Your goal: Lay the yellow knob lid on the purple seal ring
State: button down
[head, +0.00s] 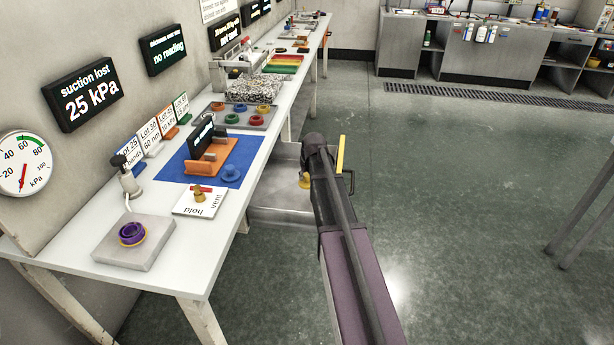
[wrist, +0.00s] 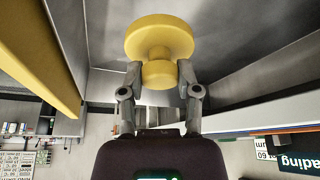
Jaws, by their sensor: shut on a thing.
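The yellow knob lid (wrist: 158,38) is held by its knob between the two fingers of my gripper (wrist: 158,80) in the wrist view. In the head view, part of the yellow lid (head: 304,181) shows at the left of my gripper, beside the bench and above the open drawer; my arm hides the rest. The purple seal ring (head: 132,234) sits on the grey square block at the near end of the white bench. My gripper is well to the right of the ring and apart from it.
A grey block (head: 108,248) bears the ring. A valve with a red handle (head: 201,190) stands on a white plate, beside a blue mat (head: 188,171) with an orange stand (head: 222,160). An open drawer (head: 275,212) juts from the bench. Floor to the right is clear.

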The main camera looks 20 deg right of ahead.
jog(key=shift+r, duration=0.1)
notch_tip(320, 180, up, 34)
jog(key=p, duration=3.3)
jog(key=shift+f+p, duration=0.2)
jog(key=shift+p, duration=0.15)
jog(key=shift+f, duration=0.1)
